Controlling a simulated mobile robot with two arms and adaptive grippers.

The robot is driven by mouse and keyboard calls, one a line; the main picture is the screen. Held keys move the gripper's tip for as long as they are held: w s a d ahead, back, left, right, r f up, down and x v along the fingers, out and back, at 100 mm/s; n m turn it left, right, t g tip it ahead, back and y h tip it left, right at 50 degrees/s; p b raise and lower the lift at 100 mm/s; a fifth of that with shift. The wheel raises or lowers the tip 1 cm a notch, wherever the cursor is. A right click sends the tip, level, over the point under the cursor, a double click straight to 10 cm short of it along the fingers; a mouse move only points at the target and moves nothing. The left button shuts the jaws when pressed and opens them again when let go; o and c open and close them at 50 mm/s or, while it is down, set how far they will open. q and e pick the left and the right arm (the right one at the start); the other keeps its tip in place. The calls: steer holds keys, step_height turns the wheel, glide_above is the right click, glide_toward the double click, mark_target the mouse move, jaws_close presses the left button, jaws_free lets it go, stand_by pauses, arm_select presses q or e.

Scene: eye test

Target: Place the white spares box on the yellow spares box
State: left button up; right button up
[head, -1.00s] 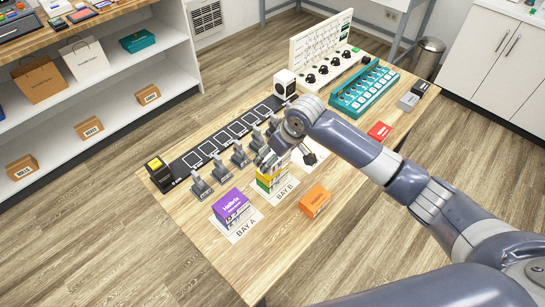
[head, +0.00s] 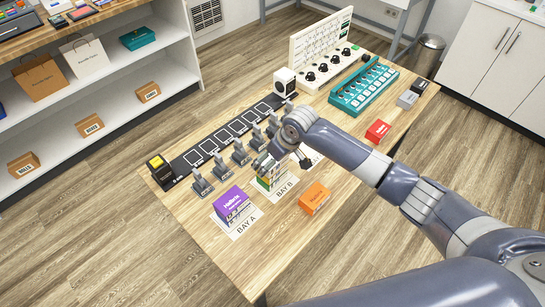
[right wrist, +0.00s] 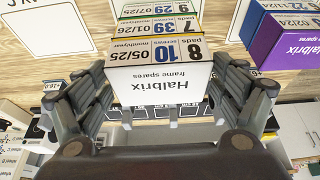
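The white spares box (right wrist: 162,84) is between the fingers of my right gripper (right wrist: 160,78), which appear to touch its sides. In the right wrist view the yellow spares box (right wrist: 158,26) shows as a strip right behind the white one, with a green box (right wrist: 160,7) beyond it. The three look stacked in line, white nearest me. I cannot tell whether white rests on yellow or hovers just above. In the head view my right gripper (head: 263,163) covers most of the stack at Bay B. My left gripper is not in view.
A purple box (head: 231,200) stands on Bay A beside the stack; an orange box (head: 314,198) is at its right. Several grey clips (head: 220,168) stand behind. A red box (head: 378,131) lies farther right. The table's front (head: 258,262) is clear.

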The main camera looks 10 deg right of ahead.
stand_by(0.3)
steer(key=b+v, duration=0.1)
steer(key=v, duration=1.1)
steer(key=shift+r, duration=0.25)
